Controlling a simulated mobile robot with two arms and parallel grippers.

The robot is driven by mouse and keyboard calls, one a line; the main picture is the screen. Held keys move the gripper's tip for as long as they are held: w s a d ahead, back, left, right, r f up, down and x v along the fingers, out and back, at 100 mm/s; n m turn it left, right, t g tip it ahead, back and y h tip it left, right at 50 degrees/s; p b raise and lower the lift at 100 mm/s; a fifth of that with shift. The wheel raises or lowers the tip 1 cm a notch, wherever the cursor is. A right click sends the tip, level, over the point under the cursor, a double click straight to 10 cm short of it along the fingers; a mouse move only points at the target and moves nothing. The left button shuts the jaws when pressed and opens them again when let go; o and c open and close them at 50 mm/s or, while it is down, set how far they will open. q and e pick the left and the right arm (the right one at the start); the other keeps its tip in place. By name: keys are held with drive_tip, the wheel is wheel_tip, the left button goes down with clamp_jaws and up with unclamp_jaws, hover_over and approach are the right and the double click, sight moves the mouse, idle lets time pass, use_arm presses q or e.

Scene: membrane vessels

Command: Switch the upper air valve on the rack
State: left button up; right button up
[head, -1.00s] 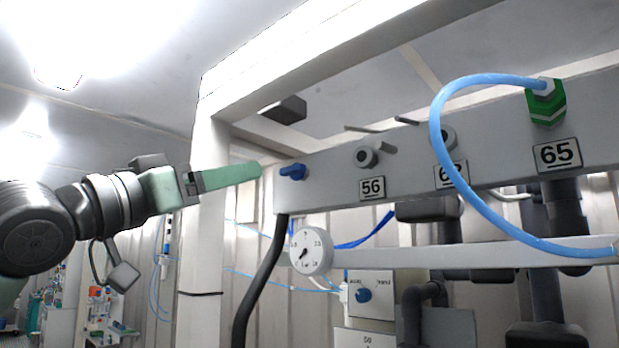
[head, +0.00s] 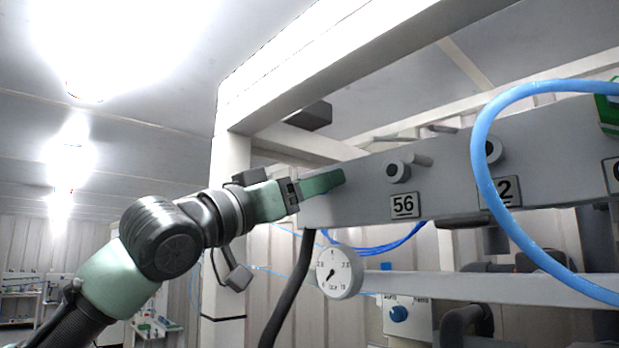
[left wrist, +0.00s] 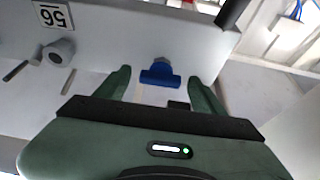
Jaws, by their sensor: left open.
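The upper air valve has a blue handle (left wrist: 160,74) on the end of the grey rack beam (head: 360,205). In the left wrist view the handle sits between the two green fingers of my left gripper (left wrist: 162,90), apart from both. My left gripper (head: 325,182) is open at the left end of the beam in the head view, where it hides the valve. My right gripper is in neither view.
A label 56 (head: 404,205) and round fittings (head: 398,171) are on the beam. A blue hose (head: 483,160) loops at the right. A gauge (head: 340,272) and a lower blue knob (head: 399,313) are below. A dark hose (head: 290,290) hangs under the beam's end.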

use_arm(q)
drive_tip(key=shift+s+a, duration=0.15)
drive_tip(key=shift+a, duration=0.05)
drive_tip(key=c, duration=1.4)
drive_tip(key=shift+o, duration=0.2)
drive_tip(key=shift+s+d+r+n+t+y+b, duration=0.2)
drive_tip(key=shift+n+y+b, duration=1.05)
drive_tip(key=shift+n, duration=2.15)
drive_tip(key=shift+w+a+f+n+t+y+b, duration=0.1)
drive_tip(key=shift+n+t+y+b, duration=0.25)
drive_tip(key=shift+n+y+b, duration=2)
drive_tip(key=shift+s+d+r+n+t+y+p, duration=0.1)
drive_tip(key=shift+n+t+y+p, duration=0.3)
drive_tip(key=shift+n, duration=4.05)
drive_tip(key=shift+a+g+y, duration=0.1)
drive_tip(key=shift+g+y, duration=0.15)
drive_tip(key=shift+y, duration=0.05)
